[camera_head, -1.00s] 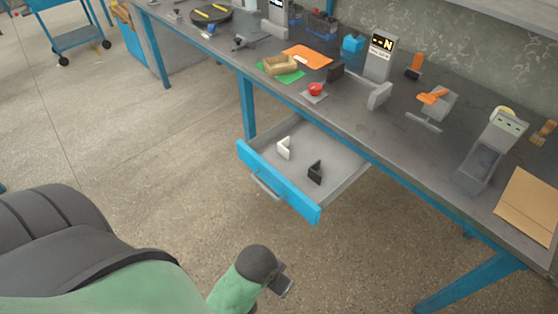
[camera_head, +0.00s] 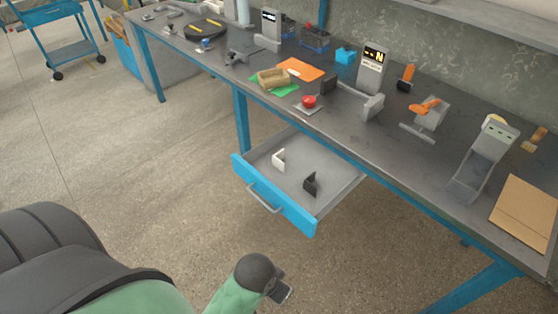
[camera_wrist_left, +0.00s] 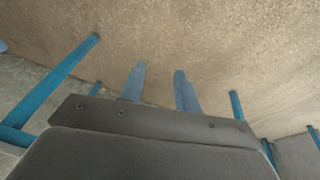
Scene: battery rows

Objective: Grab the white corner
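The white corner (camera_head: 279,158), a small L-shaped piece, stands in the back left part of an open drawer (camera_head: 272,201) under the workbench. A black corner (camera_head: 310,183) of like shape stands to its right in the same drawer. My left gripper (camera_head: 281,292) is low at the bottom of the head view, over the floor in front of the drawer and well apart from both corners. In the left wrist view its two fingers (camera_wrist_left: 160,72) are spread, with only bare floor between them. My right gripper is not in view.
The workbench (camera_head: 350,142) overhangs the drawer's back. On it are a red button (camera_head: 309,101), a wooden box (camera_head: 275,79), an orange sheet (camera_head: 301,69) and a brown folder (camera_head: 527,213). Open floor lies in front of the drawer. A blue cart (camera_head: 75,52) stands far left.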

